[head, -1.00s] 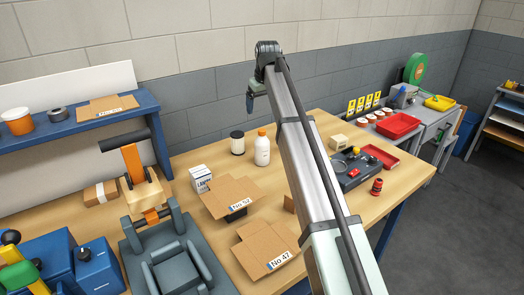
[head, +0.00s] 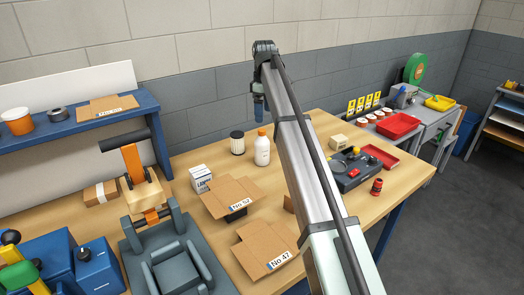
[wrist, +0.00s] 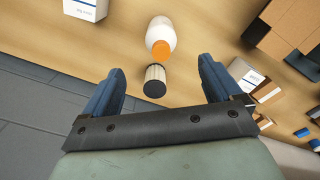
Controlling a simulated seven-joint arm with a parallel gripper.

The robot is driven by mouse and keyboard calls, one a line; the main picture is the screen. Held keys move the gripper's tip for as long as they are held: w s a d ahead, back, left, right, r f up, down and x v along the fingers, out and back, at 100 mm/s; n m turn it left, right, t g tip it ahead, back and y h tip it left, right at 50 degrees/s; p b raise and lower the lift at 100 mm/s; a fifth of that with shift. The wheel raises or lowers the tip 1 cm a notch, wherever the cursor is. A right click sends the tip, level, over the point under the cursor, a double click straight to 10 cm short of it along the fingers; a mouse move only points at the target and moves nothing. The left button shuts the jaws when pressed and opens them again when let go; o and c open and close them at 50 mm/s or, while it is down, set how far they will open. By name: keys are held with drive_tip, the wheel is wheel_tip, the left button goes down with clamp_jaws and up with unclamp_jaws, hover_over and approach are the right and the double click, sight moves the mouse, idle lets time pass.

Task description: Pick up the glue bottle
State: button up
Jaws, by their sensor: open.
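The white bottle with an orange cap (head: 262,150) stands upright on the wooden bench, and I take it for the glue bottle. It also shows in the wrist view (wrist: 161,36), seen from above. My gripper (head: 258,114) is high above the bench, over and behind the bottle in the head view. In the wrist view my gripper (wrist: 163,78) has its two blue fingers spread wide with nothing held. The bottle lies beyond the fingertips, about midway between them and apart from both.
A dark-lidded jar (head: 237,143) stands left of the bottle; in the wrist view it appears between the fingers. A white box (head: 200,178) and open cardboard boxes (head: 230,196) are nearer. A dark tray (head: 355,170) lies right. The grey wall is close behind.

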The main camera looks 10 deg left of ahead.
sight(262, 130)
wheel_tip(262, 130, down, 6)
drive_tip(key=shift+a+f, duration=0.2)
drive_tip(key=shift+f, duration=1.15)
drive_tip(key=shift+a+f, duration=0.15)
drive_tip(key=shift+f, duration=1.2)
drive_tip(key=shift+c, duration=0.3)
clamp_jaws()
